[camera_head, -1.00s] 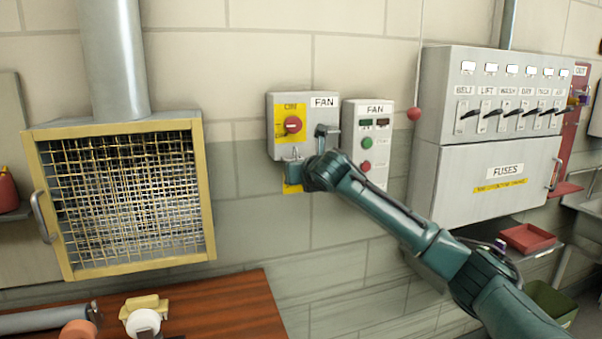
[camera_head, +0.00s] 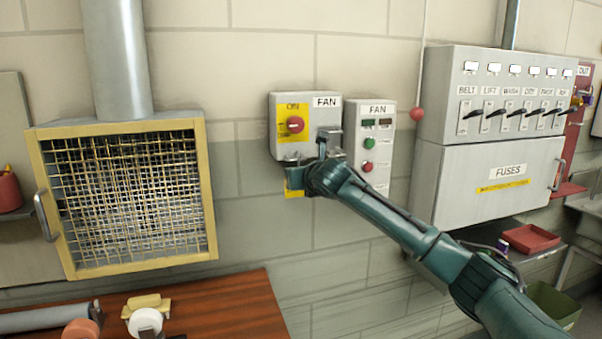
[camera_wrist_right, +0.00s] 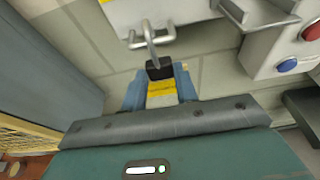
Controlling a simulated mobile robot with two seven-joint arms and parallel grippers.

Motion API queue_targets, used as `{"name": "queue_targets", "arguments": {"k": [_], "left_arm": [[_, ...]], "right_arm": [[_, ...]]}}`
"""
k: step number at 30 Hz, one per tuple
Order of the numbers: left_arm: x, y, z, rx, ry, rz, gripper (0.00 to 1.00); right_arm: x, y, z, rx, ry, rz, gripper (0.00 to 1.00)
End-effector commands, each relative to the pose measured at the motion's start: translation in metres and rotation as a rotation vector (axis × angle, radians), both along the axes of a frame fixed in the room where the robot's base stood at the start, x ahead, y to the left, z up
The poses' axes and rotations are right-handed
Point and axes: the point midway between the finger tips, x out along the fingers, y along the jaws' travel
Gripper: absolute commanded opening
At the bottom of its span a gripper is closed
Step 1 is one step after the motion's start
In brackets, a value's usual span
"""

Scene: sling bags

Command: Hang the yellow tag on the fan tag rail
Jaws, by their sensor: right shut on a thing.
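My right gripper (camera_head: 294,175) is just below the grey FAN switch box (camera_head: 281,115) with the red knob. It is shut on the yellow tag (camera_wrist_right: 162,88), held between the teal fingers in the wrist view; a yellow patch also shows below the gripper in the head view. A black block (camera_wrist_right: 159,68) and a grey metal hook (camera_wrist_right: 149,34) stand above the tag. The fan tag rail (camera_wrist_right: 136,42) is a short metal bar under the box. The hook overlaps the rail in the wrist view; I cannot tell whether it is around it. My left gripper is not in view.
A second FAN box (camera_head: 375,150) with buttons is close to the right of the gripper. A yellow-framed mesh grille (camera_head: 125,195) is on the left. The FUSES cabinet (camera_head: 487,180) and a red tray (camera_head: 529,238) are on the right. A wooden table (camera_head: 225,310) is below.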

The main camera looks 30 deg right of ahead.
Motion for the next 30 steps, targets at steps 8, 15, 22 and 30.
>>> {"name": "queue_targets", "arguments": {"k": [8,15,22,30], "left_arm": [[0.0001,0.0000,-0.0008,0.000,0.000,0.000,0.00],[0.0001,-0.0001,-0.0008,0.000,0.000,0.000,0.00],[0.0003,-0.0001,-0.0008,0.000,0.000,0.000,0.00],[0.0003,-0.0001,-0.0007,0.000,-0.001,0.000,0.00]], "right_arm": [[-0.0002,0.0002,-0.0094,0.000,0.000,0.001,0.00],[-0.0001,0.0002,-0.0091,0.000,0.000,0.001,0.34],[-0.0002,0.0001,-0.0089,0.000,0.000,0.001,0.53],[-0.0001,0.0002,-0.0091,0.000,0.000,0.001,0.62]]}}
